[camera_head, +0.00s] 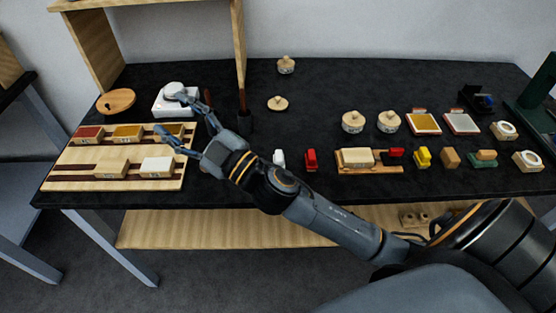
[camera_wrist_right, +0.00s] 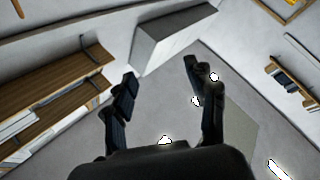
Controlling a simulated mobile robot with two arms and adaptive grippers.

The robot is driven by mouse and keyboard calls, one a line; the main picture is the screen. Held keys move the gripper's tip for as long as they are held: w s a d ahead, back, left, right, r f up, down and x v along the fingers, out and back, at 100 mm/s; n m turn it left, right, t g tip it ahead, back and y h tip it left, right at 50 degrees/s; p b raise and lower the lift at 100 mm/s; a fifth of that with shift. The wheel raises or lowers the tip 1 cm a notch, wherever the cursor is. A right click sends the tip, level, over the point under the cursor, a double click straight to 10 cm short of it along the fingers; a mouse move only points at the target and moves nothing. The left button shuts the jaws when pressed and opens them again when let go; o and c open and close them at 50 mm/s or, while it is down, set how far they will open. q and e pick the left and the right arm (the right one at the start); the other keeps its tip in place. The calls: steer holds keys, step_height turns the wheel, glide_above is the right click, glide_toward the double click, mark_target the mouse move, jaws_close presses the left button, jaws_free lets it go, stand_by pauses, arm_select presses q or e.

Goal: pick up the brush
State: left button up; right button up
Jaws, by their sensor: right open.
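My right gripper (camera_head: 164,114) is open and empty, reaching left over the wooden tray at the table's left part. In the right wrist view its two fingers (camera_wrist_right: 160,72) stand apart with nothing between them. A thin upright brown handle, likely a brush (camera_head: 242,99), stands in a dark cup (camera_head: 246,123) just right of the gripper. Another upright brown handle (camera_head: 208,97) shows behind the gripper, its lower part hidden. I cannot tell which handle is the task's brush. No brush shows in the right wrist view. My left gripper is not in view.
The wooden tray (camera_head: 60,170) holds several coloured blocks. Lidded pots (camera_head: 353,121), small blocks and framed pads (camera_head: 424,122) fill the right side. The black table's (camera_head: 330,85) back middle is mostly free.

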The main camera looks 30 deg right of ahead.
steer(key=s+a+r+n+g+y, duration=0.3)
steer(key=a+n+g+y, duration=0.55)
steer(key=n, duration=0.35)
steer(key=n+g+h+p, duration=0.2)
steer(key=n+g+h, duration=0.3)
steer(key=g+h, duration=0.95)
glide_above(279, 155)
steer(key=f+t+h, duration=0.1)
steer(key=f, duration=0.6)
steer(key=f+t+h, duration=0.2)
steer(key=f, duration=0.5)
steer(key=f+t+h, duration=0.1)
steer(key=f, duration=0.6)
steer(key=shift+s+f, duration=0.15)
steer(key=shift+s, duration=0.05)
steer(key=f, duration=0.1)
steer(key=f+p, duration=0.1)
steer(key=f, duration=0.3)
steer(key=shift+w+p, duration=0.3)
steer(key=shift+p, duration=0.1)
steer(key=shift+f, duration=0.2)
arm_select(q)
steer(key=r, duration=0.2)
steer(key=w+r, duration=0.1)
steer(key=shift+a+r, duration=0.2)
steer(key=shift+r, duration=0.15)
arm_select(e)
jaws_close()
